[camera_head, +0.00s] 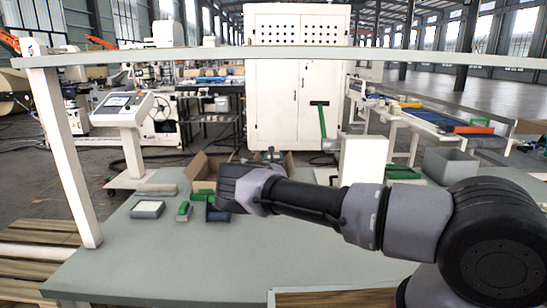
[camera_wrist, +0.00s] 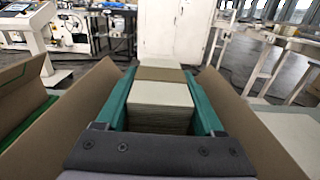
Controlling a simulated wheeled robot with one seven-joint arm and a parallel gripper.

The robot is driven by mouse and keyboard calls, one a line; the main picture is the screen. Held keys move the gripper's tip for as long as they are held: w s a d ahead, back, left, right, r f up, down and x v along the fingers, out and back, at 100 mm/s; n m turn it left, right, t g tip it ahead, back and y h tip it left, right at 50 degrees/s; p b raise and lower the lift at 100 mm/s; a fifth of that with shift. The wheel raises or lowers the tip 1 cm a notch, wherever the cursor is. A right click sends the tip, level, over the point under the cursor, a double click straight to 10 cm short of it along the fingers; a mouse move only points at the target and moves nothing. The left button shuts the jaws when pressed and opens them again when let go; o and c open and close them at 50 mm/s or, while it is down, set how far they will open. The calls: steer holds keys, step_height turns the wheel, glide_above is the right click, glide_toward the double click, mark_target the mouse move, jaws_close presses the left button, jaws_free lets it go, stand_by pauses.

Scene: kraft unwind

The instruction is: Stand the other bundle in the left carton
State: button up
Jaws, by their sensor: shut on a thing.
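In the wrist view my gripper (camera_wrist: 162,88) is shut on a pale bundle (camera_wrist: 160,95) of stacked sheets with a brown kraft band (camera_wrist: 160,74) across it. The teal fingers press on its left and right sides. Brown carton flaps rise left (camera_wrist: 88,95) and right (camera_wrist: 255,115) of the gripper. Whether the bundle touches the carton floor is hidden. In the head view the left carton (camera_head: 201,166) stands open at the table's back, partly behind my wrist. Another carton (camera_head: 287,160) shows behind my arm. The fingers and bundle cannot be made out there.
A white box (camera_head: 362,162) stands right of the cartons. A shelf beam (camera_head: 280,54) spans above. The front table is clear.

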steer(key=shift+s+f, duration=0.1)
steer(key=shift+f, duration=0.2)
steer(key=o, duration=1.5)
steer(key=shift+f, duration=0.25)
steer(key=shift+s+r, duration=0.1)
steer(key=shift+r, duration=0.45)
steer(key=s, duration=1.1)
steer(key=shift+s+a+r, duration=0.2)
steer(key=shift+s+r, duration=0.05)
steer(key=shift+s, duration=0.1)
